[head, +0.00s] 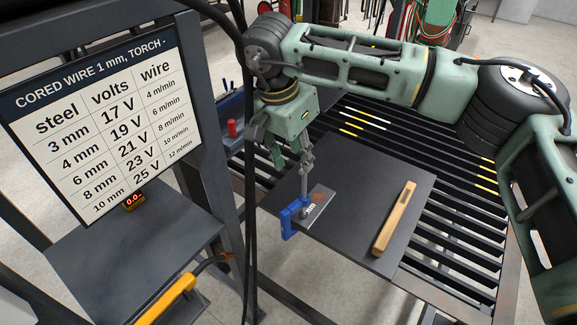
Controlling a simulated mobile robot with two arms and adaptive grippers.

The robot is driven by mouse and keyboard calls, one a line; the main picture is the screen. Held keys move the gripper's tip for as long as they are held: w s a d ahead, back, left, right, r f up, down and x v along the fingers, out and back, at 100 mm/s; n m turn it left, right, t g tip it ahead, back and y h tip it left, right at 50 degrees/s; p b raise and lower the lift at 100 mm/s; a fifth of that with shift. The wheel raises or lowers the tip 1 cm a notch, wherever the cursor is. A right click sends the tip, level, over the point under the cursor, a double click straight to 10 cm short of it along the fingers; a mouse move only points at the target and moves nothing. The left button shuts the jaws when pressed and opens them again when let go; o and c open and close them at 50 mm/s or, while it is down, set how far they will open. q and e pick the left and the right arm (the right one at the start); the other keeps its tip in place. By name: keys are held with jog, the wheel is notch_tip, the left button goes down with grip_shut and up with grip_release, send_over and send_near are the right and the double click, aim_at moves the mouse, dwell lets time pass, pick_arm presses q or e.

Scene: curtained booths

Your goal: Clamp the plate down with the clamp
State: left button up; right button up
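A blue clamp (288,222) sits at the left edge of the work table, around the edge of a small grey metal plate (319,207) with a reddish mark and printing. Its grey screw (304,188) rises upright from it. The plate lies on a dark flat sheet (345,180). My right gripper (291,160) points down just above the clamp, its fingers spread apart near the top of the screw. Whether a finger touches the screw is hard to see. Where the screw's lower end meets the plate is too small to judge. My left gripper is out of view.
A tan wooden bar (394,219) lies on the sheet, right of the plate. The slatted table (440,238) extends around the sheet. A wire chart (105,125) and a dark post stand at left. A red cylinder (231,128) stands behind the post.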

jog(key=shift+n, duration=1.1)
jog(key=shift+w, duration=0.15)
jog(key=shift+w+d, duration=0.45)
jog(key=shift+w, duration=0.1)
jog(key=shift+f, duration=0.1)
jog(key=shift+b+x, duration=0.95)
jog(key=shift+x, duration=0.5)
jog(key=shift+c, duration=0.5)
grip_shut()
